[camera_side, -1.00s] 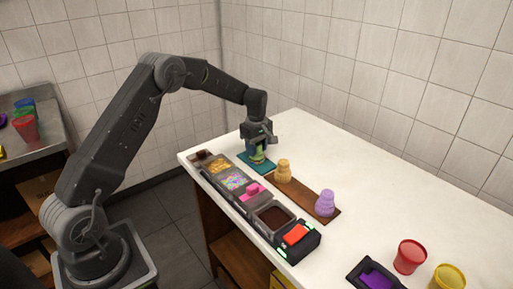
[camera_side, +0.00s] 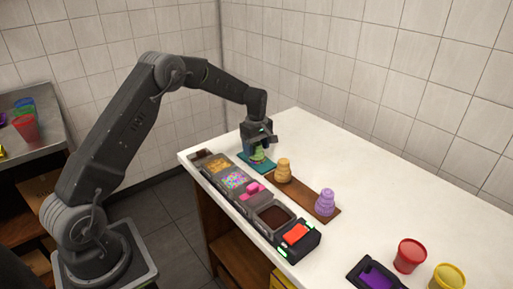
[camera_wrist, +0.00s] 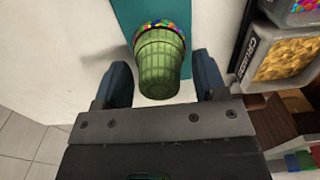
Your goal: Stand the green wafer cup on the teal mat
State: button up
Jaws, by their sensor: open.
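The green wafer cup (camera_wrist: 158,68) has a band of colourful sprinkles around its wide rim in the wrist view. It is at the teal mat (camera_wrist: 125,18), and in the side view the cup (camera_side: 258,155) shows small over the mat (camera_side: 246,163), below my gripper (camera_side: 257,146). In the wrist view my gripper (camera_wrist: 161,66) is open, with one finger on each side of the cup and a gap visible beside it. I cannot tell from these views exactly how the cup's base meets the mat.
A topping station with crumbs (camera_side: 216,166), sprinkles (camera_side: 234,180) and a dark tray (camera_side: 273,217) runs along the counter edge. A brown board (camera_side: 302,195) holds yellow (camera_side: 283,171) and purple (camera_side: 326,203) swirls. Red (camera_side: 410,256) and yellow (camera_side: 448,277) cups stand at front right.

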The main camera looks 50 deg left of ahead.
aim_at(256, 143)
jog(key=s+d+r+m+t, duration=0.1)
jog(key=s+d+r+m, duration=0.1)
jog(key=r, duration=0.7)
jog(key=s+d+r+m, duration=0.1)
jog(key=s+d+r, duration=0.2)
jog(key=r, duration=0.7)
jog(key=s+d+r+m+t, duration=0.2)
jog(key=s+d+r+m, duration=0.35)
jog(key=s, duration=0.35)
jog(key=s+d+f+m+t, duration=0.1)
jog(key=s+d+m, duration=0.2)
jog(key=s, duration=0.6)
jog(key=s+d+f+m+t, duration=0.1)
jog(key=s+d+m, duration=0.3)
jog(key=s, duration=0.5)
jog(key=shift+s+d+f+m+t, duration=0.25)
jog(key=shift+f+m, duration=0.55)
jog(key=shift+m, duration=0.45)
